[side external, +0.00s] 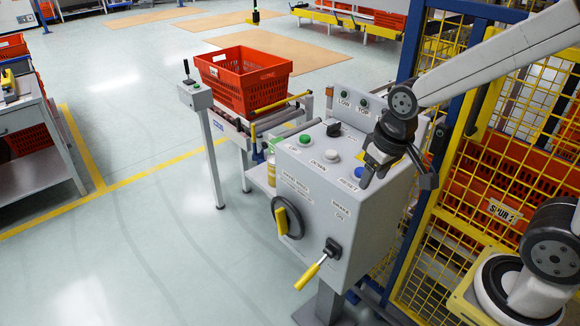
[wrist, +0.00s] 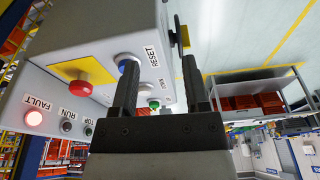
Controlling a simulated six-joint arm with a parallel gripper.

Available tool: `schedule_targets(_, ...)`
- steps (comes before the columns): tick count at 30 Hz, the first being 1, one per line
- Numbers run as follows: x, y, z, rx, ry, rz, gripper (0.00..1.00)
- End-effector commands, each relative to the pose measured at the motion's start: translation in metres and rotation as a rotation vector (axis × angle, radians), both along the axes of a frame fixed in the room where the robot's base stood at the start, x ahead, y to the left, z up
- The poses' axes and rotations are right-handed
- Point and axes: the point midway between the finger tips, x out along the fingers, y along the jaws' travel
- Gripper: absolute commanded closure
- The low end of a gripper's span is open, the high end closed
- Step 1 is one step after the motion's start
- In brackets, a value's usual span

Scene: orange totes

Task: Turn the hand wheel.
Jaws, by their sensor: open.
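The hand wheel (side external: 279,214) is a dark disc with a yellow grip, on the left front face of a grey control box (side external: 318,215). In the wrist view a dark round part beyond my right-hand finger looks like this wheel edge-on, partly hidden. My gripper (side external: 396,180) is over the right part of the box, up and to the right of the wheel and apart from it. Its two fingers also show in the wrist view (wrist: 158,65), spread with nothing between them. One finger overlaps the blue button (wrist: 122,65) in that view.
A brake lever (side external: 309,275) with a yellow handle sticks out below the wheel. Green (side external: 305,139), white (side external: 331,155) and blue buttons sit on the sloping top. An orange tote (side external: 243,80) stands on a conveyor behind. Yellow and blue fencing (side external: 440,190) closes the right side.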

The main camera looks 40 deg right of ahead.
Motion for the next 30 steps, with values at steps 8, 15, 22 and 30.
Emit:
schedule_targets(8, 0.03, 0.005, 0.007, 0.004, 0.041, -0.11, 0.41)
schedule_targets(15, 0.074, 0.013, 0.016, -0.006, 0.097, -0.291, 0.41)
schedule_targets(22, 0.122, 0.025, 0.02, -0.043, 0.143, -0.512, 0.41)
schedule_targets(30, 0.171, 0.041, 0.018, -0.11, 0.162, -0.786, 0.41)
